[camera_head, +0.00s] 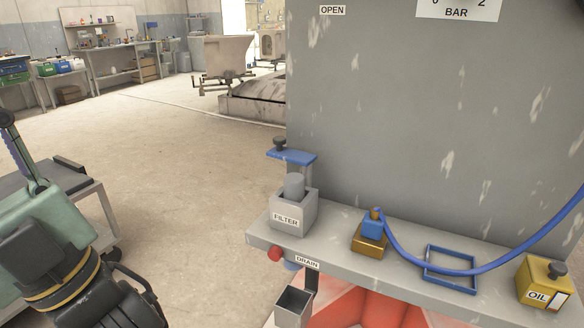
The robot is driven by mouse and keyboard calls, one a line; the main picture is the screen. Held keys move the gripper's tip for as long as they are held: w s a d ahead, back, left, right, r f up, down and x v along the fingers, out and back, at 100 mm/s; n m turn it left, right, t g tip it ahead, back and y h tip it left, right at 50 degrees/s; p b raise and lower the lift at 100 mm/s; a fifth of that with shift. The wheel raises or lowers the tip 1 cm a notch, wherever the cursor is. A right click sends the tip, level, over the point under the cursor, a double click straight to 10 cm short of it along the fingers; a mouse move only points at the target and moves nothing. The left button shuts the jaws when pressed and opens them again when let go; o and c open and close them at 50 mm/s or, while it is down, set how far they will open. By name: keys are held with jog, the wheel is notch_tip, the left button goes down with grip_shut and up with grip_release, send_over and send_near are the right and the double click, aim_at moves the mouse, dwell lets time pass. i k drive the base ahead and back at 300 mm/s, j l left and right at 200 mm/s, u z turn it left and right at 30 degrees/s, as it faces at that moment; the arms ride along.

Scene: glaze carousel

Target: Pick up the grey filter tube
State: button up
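The grey filter tube (294,186) stands upright in a grey square holder labelled FILTER (286,221) on the left end of a grey shelf. Only its top shows above the holder's rim; the rest is hidden inside. A blue plate (292,157) with a black knob (279,143) is above and behind the tube. My gripper (143,298) is at the lower left, low in the picture and well to the left of the tube, apart from it. It is partly cut off by the lower edge, and its fingers do not show clearly.
On the shelf (330,247) stand a brass block with a blue hose fitting (370,238), an empty blue frame (450,270) and a yellow OIL can (544,281). A red knob (275,254) and an open grey box (292,307) are below the DRAIN label. A blue hose (470,270) crosses the shelf.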

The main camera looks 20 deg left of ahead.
aim_at(294, 184)
jog(key=l+u, duration=0.45)
jog(key=k+l+u, duration=0.15)
jog(key=u, duration=0.3)
jog(key=k+l+u, duration=0.15)
jog(key=u, duration=0.3)
jog(key=l, duration=0.1)
